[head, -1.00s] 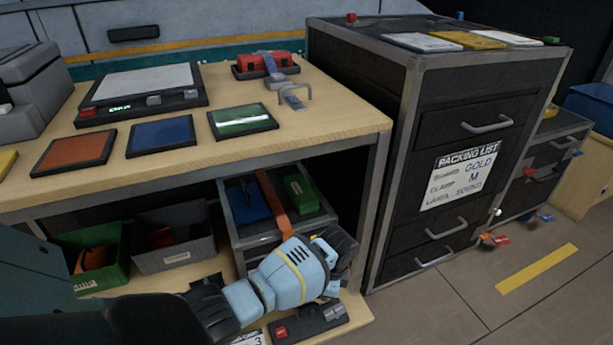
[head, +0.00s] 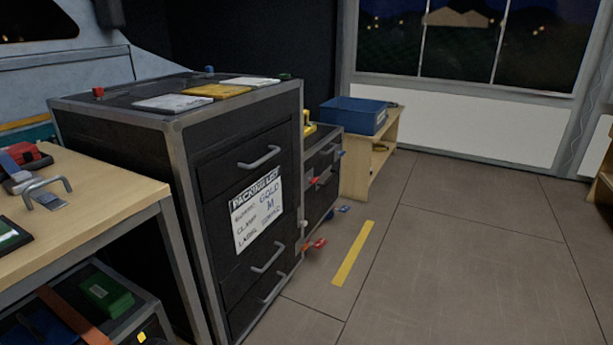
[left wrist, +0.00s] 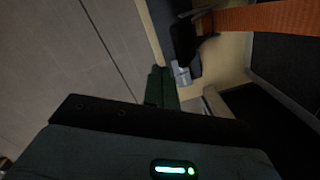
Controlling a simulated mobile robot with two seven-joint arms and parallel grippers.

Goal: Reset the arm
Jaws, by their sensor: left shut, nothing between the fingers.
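My left gripper (left wrist: 160,72) shows only in the left wrist view, with its narrow dark green fingers closed together and nothing between them. Its dark body with a lit green indicator fills the bottom of that view. The floor lies to the left of the fingers, and a pale wooden surface lies beyond and to the right. Neither of my arms nor grippers shows in the head view.
An orange strap (left wrist: 262,20) crosses the upper right of the left wrist view. In the head view stand a workbench (head: 115,190), a black drawer cabinet (head: 150,155) with a packing list (head: 257,213), and a blue bin (head: 352,116). The floor at right (head: 480,250) is clear.

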